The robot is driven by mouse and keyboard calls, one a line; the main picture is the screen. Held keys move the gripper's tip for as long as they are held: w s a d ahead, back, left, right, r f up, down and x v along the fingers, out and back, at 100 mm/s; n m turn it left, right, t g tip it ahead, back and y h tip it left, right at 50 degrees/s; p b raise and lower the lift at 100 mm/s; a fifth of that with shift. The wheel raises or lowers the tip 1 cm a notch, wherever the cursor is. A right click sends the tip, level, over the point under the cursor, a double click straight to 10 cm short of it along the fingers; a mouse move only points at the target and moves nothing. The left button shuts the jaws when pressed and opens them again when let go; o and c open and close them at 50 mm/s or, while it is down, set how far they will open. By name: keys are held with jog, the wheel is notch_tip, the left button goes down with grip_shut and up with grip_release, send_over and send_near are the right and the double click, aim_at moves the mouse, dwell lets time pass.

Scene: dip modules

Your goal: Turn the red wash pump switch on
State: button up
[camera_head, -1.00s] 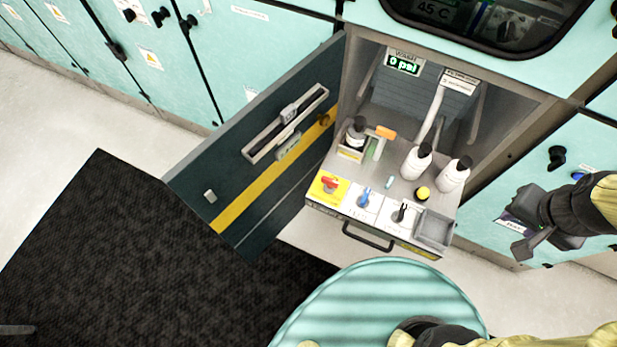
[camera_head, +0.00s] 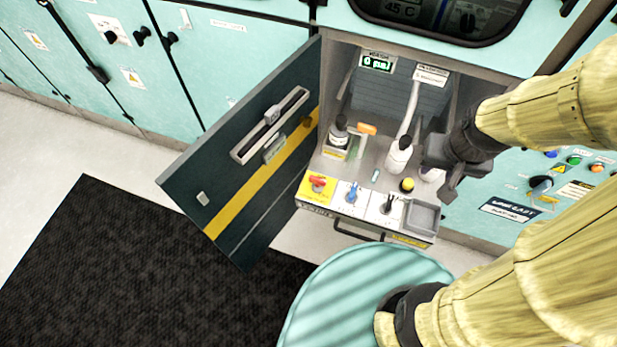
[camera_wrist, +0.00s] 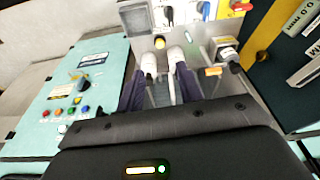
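The red switch (camera_head: 318,182) sits on a yellow plate at the left end of the front panel of a pulled-out drawer unit. In the wrist view the red switch (camera_wrist: 241,6) shows at the top edge, right of centre. A small display (camera_head: 377,63) above the drawer reads 0 psi.
A blue switch (camera_head: 353,193) and a black switch (camera_head: 388,203) share the panel, with a yellow button (camera_head: 407,185) behind. An open dark door (camera_head: 245,150) stands left. A grey tray (camera_head: 422,217) is at right.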

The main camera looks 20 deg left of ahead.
jog(key=o, duration=0.7)
jog(key=shift+w+a+f, duration=0.1)
jog(key=shift+w+a, duration=0.15)
jog(key=shift+a, duration=0.05)
jog(key=shift+o, duration=0.5)
jog(key=w+a+f, duration=0.2)
jog(key=w+a, duration=0.1)
jog(key=a, duration=0.2)
jog(key=w+a+f+g+b, duration=0.1)
jog(key=w+a+f, duration=0.1)
jog(key=a, duration=0.4)
jog(key=shift+w+f, duration=0.2)
jog(key=shift+w, duration=0.3)
jog(key=m+g+b, duration=0.1)
jog(key=g, duration=0.1)
send_over(318, 178)
notch_tip(318, 178, down, 6)
jog(key=shift+s+f, duration=0.1)
jog(key=shift+f, duration=0.05)
notch_tip(318, 178, down, 17)
jog(key=shift+f+p, duration=0.15)
jog(key=shift+p, duration=0.25)
